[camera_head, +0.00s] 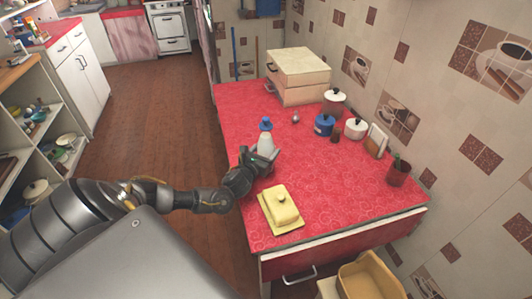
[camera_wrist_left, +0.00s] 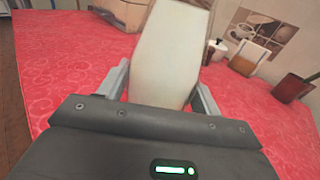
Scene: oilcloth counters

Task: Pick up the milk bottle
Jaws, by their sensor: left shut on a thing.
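The milk bottle (camera_head: 266,145) is white with a blue cap and stands upright over the red counter in the head view. My left gripper (camera_head: 262,159) reaches in from the left and is shut around the bottle's lower body. In the left wrist view the pale bottle (camera_wrist_left: 172,55) fills the space between the two fingers of the gripper (camera_wrist_left: 162,88), and its top runs out of the frame. I cannot tell whether its base touches the counter. My right gripper is not in view.
A yellow butter dish (camera_head: 283,207) sits in front of the bottle. A bread box (camera_head: 298,65), blue pot (camera_head: 324,125), white pot (camera_head: 355,128) and brown cup (camera_head: 398,173) stand at the back and right. The red counter (camera_head: 330,185) is clear right of the bottle.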

